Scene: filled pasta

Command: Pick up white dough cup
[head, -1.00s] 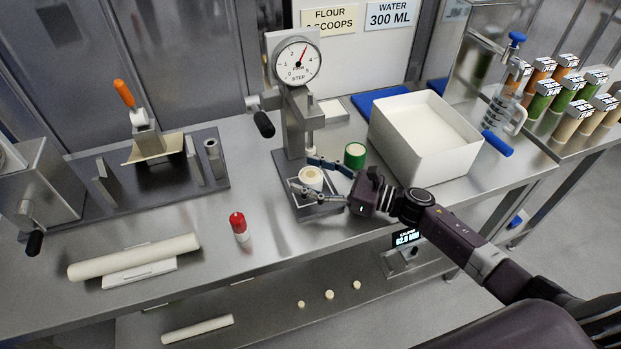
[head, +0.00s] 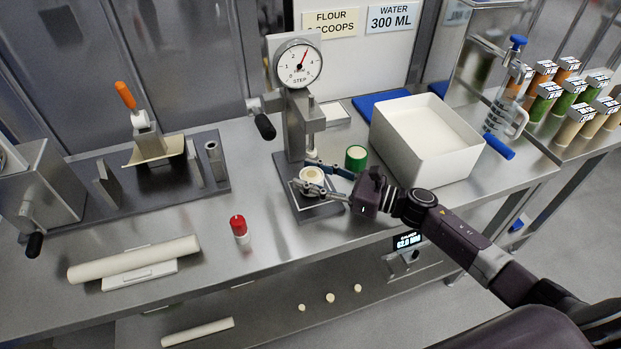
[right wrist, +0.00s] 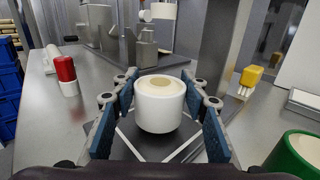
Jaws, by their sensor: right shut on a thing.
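The white dough cup (head: 307,181) stands upright on the plate of the dial press, with pale dough showing in its round top. In the right wrist view the cup (right wrist: 159,110) sits between the two blue finger pads. My right gripper (head: 312,175) reaches in from the right and is shut on the cup's sides. It also shows in the right wrist view (right wrist: 160,105). The cup's base appears to be still on or just over the plate; I cannot tell which. My left gripper is not in view.
The dial press (head: 296,110) stands right behind the cup. A green cup (head: 356,157) is close beside my right fingers. A red-capped shaker (head: 238,226) stands to the left. A large white bin (head: 425,145) is behind my arm. The counter front-left is partly clear.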

